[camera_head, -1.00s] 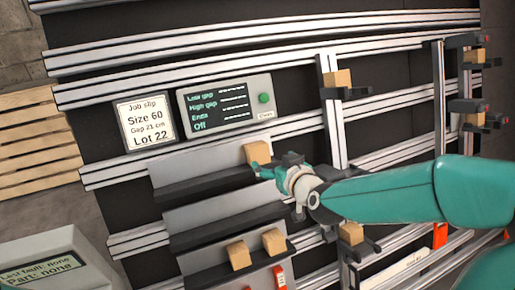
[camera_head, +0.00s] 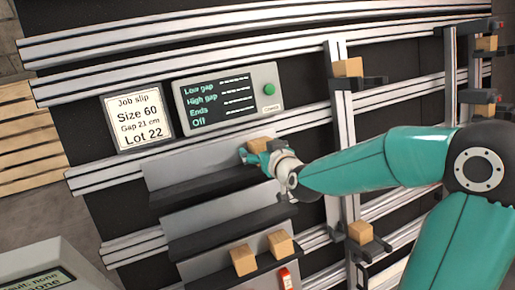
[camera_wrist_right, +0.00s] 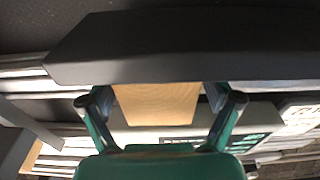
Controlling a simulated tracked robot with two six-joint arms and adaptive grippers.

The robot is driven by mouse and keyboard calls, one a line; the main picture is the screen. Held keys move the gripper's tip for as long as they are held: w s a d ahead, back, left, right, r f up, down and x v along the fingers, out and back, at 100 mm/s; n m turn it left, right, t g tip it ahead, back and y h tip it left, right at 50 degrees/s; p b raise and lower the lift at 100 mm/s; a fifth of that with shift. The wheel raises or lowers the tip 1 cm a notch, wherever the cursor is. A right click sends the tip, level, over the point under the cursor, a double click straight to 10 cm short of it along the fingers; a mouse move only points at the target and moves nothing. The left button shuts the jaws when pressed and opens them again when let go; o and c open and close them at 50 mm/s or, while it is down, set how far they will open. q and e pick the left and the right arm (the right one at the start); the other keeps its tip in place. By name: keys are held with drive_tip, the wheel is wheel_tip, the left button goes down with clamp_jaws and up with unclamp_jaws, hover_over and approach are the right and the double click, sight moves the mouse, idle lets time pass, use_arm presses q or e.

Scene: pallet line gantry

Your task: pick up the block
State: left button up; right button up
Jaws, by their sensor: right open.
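A light wooden block (camera_head: 258,145) stands at the right end of the upper grey shelf (camera_head: 200,160). My right gripper (camera_head: 256,157) is at this block, in front of its lower part, and hides some of it. In the right wrist view the block (camera_wrist_right: 156,104) lies between the two fingers of my right gripper (camera_wrist_right: 158,96), which are open, one on each side of it. I cannot tell whether a finger touches the block. My left gripper is not in view.
Two more wooden blocks (camera_head: 243,260) (camera_head: 280,244) sit on the lower shelf. Others rest on brackets of the uprights (camera_head: 348,67) (camera_head: 360,232). A job slip (camera_head: 138,117) and a control panel (camera_head: 228,97) are above the shelf. In the wrist view a dark shelf edge (camera_wrist_right: 180,47) is close to the fingers.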

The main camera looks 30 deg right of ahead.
drive_tip(key=shift+s+r, duration=0.25)
drive_tip(key=shift+s, duration=0.15)
drive_tip(key=shift+c, duration=0.3)
drive_tip(key=shift+w+f, duration=0.15)
drive_tip(key=shift+w, duration=0.1)
drive_tip(key=c, duration=1.3)
drive_tip(key=shift+s+r, duration=0.1)
drive_tip(key=shift+r, duration=0.1)
drive_tip(key=shift+c, duration=0.2)
